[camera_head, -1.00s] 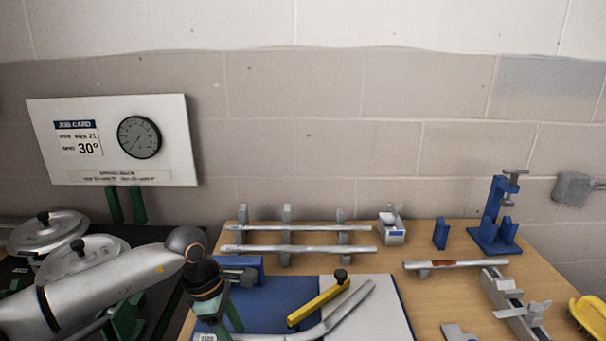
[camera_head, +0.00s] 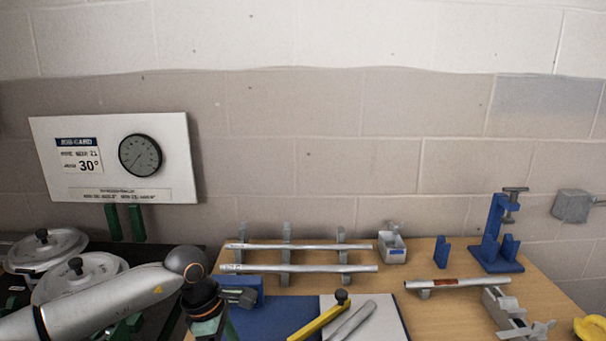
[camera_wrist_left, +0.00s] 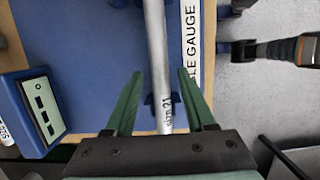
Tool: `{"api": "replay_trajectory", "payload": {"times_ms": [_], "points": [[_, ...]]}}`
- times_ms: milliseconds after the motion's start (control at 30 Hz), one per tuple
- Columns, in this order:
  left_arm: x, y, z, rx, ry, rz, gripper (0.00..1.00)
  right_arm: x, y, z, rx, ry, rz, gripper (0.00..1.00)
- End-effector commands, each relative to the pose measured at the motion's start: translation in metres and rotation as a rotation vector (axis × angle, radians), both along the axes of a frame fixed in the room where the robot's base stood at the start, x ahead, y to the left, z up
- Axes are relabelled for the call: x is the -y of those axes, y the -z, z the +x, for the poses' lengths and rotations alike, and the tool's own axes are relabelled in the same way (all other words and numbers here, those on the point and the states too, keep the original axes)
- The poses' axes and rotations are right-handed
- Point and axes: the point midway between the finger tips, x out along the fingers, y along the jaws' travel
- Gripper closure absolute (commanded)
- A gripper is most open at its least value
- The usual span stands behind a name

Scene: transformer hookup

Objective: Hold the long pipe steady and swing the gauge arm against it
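The long pipe, silver, lies over the blue gauge board (camera_wrist_left: 90,50). In the left wrist view the pipe (camera_wrist_left: 156,50) runs down between my fingers, with a "size 21" mark near its end. In the head view part of the pipe (camera_head: 352,322) shows, cut off by the bottom edge. The yellow gauge arm (camera_head: 318,325) with a black knob (camera_head: 342,297) lies beside it, apart from it at the knob end. My left gripper (camera_wrist_left: 159,74) is open, its green fingers on either side of the pipe with gaps.
A rack (camera_head: 286,258) holds two straight pipes behind the board. A blue clamp stand (camera_head: 495,240), a small bin (camera_head: 392,246) and a short pipe on a support (camera_head: 457,285) stand right. Pot lids (camera_head: 80,275) are at left. A job card panel (camera_head: 115,158) reads 30°.

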Motion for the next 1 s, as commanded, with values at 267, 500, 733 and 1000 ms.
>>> {"api": "replay_trajectory", "payload": {"times_ms": [267,500,733,1000], "points": [[-0.001,0.001,-0.001,-0.002,0.000,0.003,0.36,0.000,0.000,0.000,0.001,0.000,0.000,0.34],[-0.005,-0.018,0.001,0.003,-0.002,0.000,0.36,0.000,0.003,0.000,0.001,0.000,0.000,0.34],[-0.017,-0.066,0.001,0.004,-0.001,0.000,0.36,0.000,0.008,0.000,0.001,0.000,0.000,0.34],[-0.029,-0.111,0.001,0.002,-0.001,0.001,0.36,0.000,0.011,0.000,0.001,0.000,0.000,0.34]]}}
